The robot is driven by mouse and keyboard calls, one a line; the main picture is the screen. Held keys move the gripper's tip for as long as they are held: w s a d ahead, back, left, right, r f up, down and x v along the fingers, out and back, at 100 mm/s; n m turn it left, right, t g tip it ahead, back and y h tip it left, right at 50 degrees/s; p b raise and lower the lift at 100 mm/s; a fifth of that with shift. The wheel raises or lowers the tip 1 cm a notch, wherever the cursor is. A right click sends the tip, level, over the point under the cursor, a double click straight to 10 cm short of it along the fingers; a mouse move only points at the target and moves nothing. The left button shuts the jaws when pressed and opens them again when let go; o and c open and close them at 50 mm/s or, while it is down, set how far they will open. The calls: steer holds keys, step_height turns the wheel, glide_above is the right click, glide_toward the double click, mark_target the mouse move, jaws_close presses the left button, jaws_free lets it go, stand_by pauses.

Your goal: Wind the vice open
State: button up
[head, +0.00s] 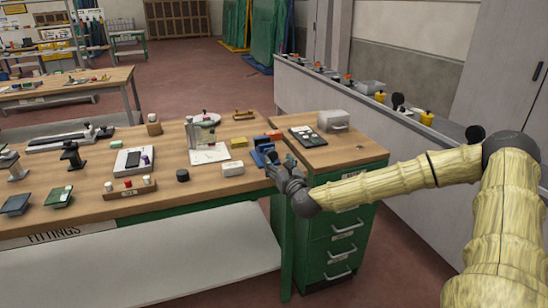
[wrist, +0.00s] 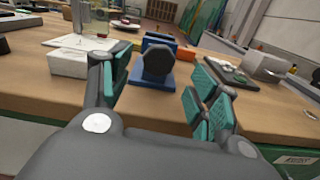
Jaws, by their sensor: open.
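The blue vice (head: 262,152) stands near the front edge of the wooden bench. In the wrist view the vice (wrist: 152,79) is just ahead, with its dark many-sided knob (wrist: 157,62) facing me. My gripper (head: 275,163) is at the bench's front edge, close to the vice. In the wrist view my gripper's teal-padded fingers (wrist: 158,90) are spread wide, with the vice and knob showing between them. Nothing is held. The fingers look short of the knob, with no visible contact. The vice's jaws are partly hidden behind the knob.
A white block (head: 232,168) sits just left of the vice. Orange blocks (head: 274,134) lie behind it. A dark tray (head: 307,135) and a grey box (head: 333,120) stand to the right. A green drawer cabinet (head: 335,238) is below the bench's right end.

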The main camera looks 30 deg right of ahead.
mark_target(273, 157)
steer(key=shift+p+x, duration=0.4)
steer(key=shift+x, duration=1.9)
steer(key=c, duration=1)
